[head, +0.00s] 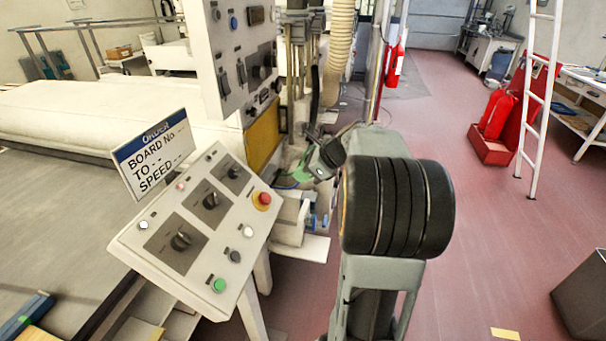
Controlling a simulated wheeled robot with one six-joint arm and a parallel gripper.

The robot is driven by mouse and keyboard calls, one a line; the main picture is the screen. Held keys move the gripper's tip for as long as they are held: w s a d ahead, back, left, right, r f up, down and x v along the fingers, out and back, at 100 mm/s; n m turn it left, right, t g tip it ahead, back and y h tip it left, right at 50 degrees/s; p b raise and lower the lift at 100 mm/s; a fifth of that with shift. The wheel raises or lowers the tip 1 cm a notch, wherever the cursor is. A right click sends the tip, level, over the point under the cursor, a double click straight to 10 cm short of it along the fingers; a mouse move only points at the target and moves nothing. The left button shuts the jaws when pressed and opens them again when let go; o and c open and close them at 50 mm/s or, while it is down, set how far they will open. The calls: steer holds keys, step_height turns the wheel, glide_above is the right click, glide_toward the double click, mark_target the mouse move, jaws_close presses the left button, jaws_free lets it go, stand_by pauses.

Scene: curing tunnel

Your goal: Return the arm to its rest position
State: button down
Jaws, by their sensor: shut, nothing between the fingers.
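My gripper (322,158) is the small dark end of my arm, past the large black joint and grey link, near the middle of the head view. It is shut and empty, and its fingertips are small and partly hard to make out. It is beside the right edge of the sloped control panel (150,238), apart from the panel's knobs and buttons as far as I can see.
The panel has a red stop button (262,198), a green button (218,285) and an order sign (155,152). Machine parts stand close behind my gripper. Red floor (490,235) is open on the right, with a white ladder (537,95) and a dark bin (585,295).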

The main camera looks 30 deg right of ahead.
stand_by(0.3)
steer(key=s+a+f+n+g+h, duration=0.35)
steer(key=s+f+n, duration=0.35)
steer(key=n, duration=0.7)
steer(key=s+a+r+n+t+h, duration=0.1)
steer(key=s+a+r+n+h, duration=0.1)
steer(key=s+a+n, duration=0.6)
steer(key=a+r+n, duration=0.1)
steer(key=a+n, duration=0.3)
steer(key=n, duration=0.1)
steer(key=shift+s+a+r, duration=0.2)
steer(key=shift+s+a, duration=0.05)
steer(key=shift+s, duration=0.15)
steer(key=shift+h, duration=0.25)
